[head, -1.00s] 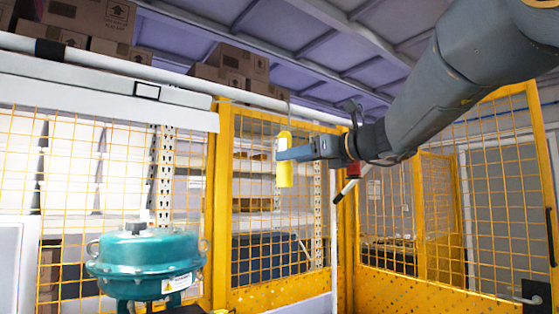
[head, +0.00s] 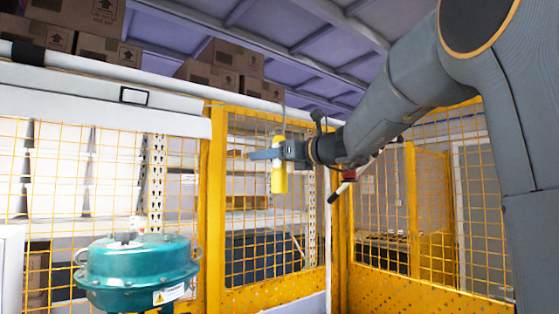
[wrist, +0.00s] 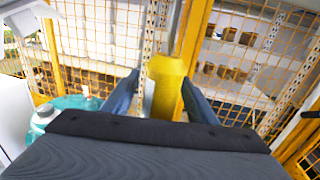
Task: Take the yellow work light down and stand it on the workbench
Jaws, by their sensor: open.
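The yellow work light (head: 278,181) hangs upright in front of the mesh fence, with a thin line or hook above it. It also shows in the wrist view (wrist: 168,84), between my two fingers. My gripper (head: 262,154) reaches in from the right at the light's upper part, with its fingers on either side of it. In the wrist view my gripper (wrist: 160,98) is open, with gaps visible beside the light. The light's lower end is hidden behind my gripper body there. I cannot make out the workbench in either view.
A teal valve actuator (head: 137,270) stands at lower left, below the light. A yellow mesh fence (head: 216,200) and a white rail (head: 180,88) run behind. Cardboard boxes (head: 222,68) sit high up. A red-and-white rod-like object (head: 345,182) is right of my gripper.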

